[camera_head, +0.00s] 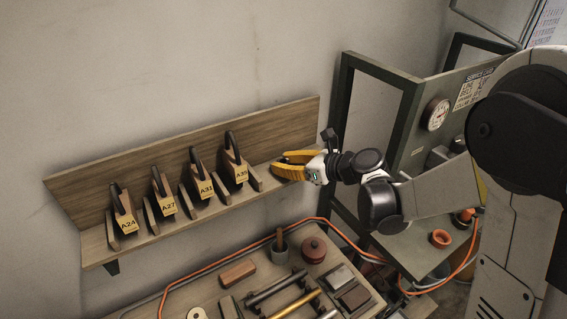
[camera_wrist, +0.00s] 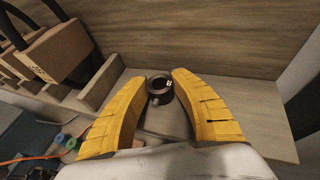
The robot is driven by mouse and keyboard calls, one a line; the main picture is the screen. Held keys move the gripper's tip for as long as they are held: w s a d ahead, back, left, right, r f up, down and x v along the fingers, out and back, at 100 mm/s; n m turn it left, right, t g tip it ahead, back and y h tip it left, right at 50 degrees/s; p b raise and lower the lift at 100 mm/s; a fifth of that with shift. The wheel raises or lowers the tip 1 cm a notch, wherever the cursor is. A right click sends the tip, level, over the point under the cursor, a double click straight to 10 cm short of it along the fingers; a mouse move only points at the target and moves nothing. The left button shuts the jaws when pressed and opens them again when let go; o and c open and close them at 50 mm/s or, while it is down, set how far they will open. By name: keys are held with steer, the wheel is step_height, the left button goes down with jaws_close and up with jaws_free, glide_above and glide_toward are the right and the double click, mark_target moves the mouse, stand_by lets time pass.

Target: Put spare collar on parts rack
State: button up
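The spare collar (camera_wrist: 160,90), a dark ring with a small pale mark, shows in the wrist view between the tips of my gripper's yellow fingers (camera_wrist: 161,82). The fingers sit close against both of its sides, and my gripper looks shut on it. The collar is over the bare right end of the wooden parts rack (camera_wrist: 222,112); I cannot tell if its underside touches the board. In the head view my gripper (camera_head: 274,165) is at the right end of the rack (camera_head: 283,125), and the collar is hidden there.
Tagged wooden blocks with dark handles, such as A39 (camera_head: 236,170), stand between dividers to the left. Below, a bench holds a red round pot (camera_head: 313,250), a grey cup (camera_head: 280,252) and several rods and blocks. An orange cable (camera_head: 345,236) runs behind. A green-framed panel (camera_head: 410,125) stands at right.

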steer(key=o, duration=0.3)
steer(key=shift+r, duration=0.15)
steer(key=p+v, duration=0.1)
steer(key=v, duration=1.1)
steer(key=s+d+n+h, duration=0.5)
steer(key=s+n, duration=0.5)
steer(key=n, duration=0.2)
steer(key=s+d+n+h, duration=0.6)
steer(key=s+d+n, duration=0.2)
steer(key=s+n, duration=0.2)
steer(key=shift+n+g, duration=0.3)
steer(key=shift+n, duration=1.1)
